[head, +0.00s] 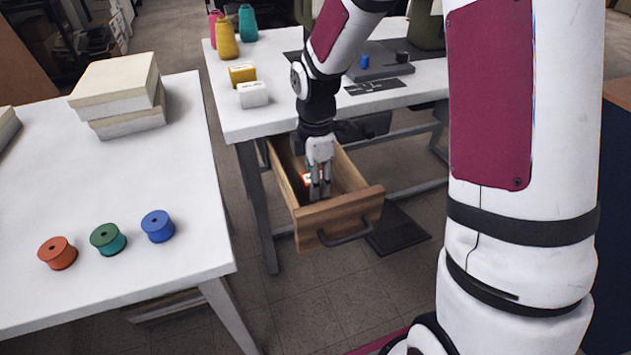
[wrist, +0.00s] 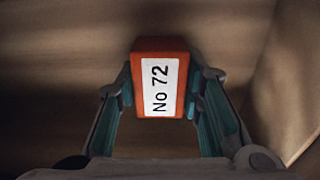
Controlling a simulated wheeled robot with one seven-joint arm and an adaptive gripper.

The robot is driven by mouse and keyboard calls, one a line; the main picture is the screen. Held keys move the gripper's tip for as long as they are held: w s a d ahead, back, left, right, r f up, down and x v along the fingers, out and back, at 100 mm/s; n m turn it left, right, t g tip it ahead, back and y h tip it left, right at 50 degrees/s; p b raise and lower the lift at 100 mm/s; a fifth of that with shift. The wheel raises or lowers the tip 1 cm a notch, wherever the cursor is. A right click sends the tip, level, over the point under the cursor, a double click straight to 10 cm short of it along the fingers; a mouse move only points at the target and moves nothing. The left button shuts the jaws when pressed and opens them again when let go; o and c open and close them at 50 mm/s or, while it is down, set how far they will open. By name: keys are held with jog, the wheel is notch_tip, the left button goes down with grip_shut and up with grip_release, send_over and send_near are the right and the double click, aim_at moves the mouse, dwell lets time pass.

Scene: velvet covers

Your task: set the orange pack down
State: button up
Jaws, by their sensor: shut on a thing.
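The orange pack (wrist: 181,108) is a small box with a white label reading "No 72". In the wrist view it sits between the two fingers of my gripper (wrist: 161,95), which are shut on its sides. In the head view my gripper (head: 320,192) points down inside an open wooden drawer (head: 338,219) under the far table. Only a bit of the orange pack (head: 307,180) shows there, beside the fingers. Wooden surfaces surround the pack in the wrist view. I cannot tell whether the pack touches the drawer floor.
The far table (head: 290,115) holds a yellow pack (head: 242,73), a white pack (head: 252,95), several thread cones and a sewing machine. The near table (head: 130,190) holds three spools and stacked pale blocks (head: 118,88). The drawer walls stand close around my gripper.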

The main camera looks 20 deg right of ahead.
jog(key=shift+f, duration=0.1)
jog(key=o, duration=1.1)
jog(key=shift+o, duration=0.2)
notch_tip(320, 180, up, 12)
jog(key=p, duration=0.4)
jog(key=s+r+m+h, duration=0.1)
jog(key=s+r+m, duration=0.9)
jog(key=s, duration=0.6)
jog(key=s+r+m+y, duration=0.1)
jog(key=s+m, duration=0.7)
jog(key=s, duration=0.8)
jog(key=shift+s+t, duration=0.2)
jog(key=shift+t, duration=0.1)
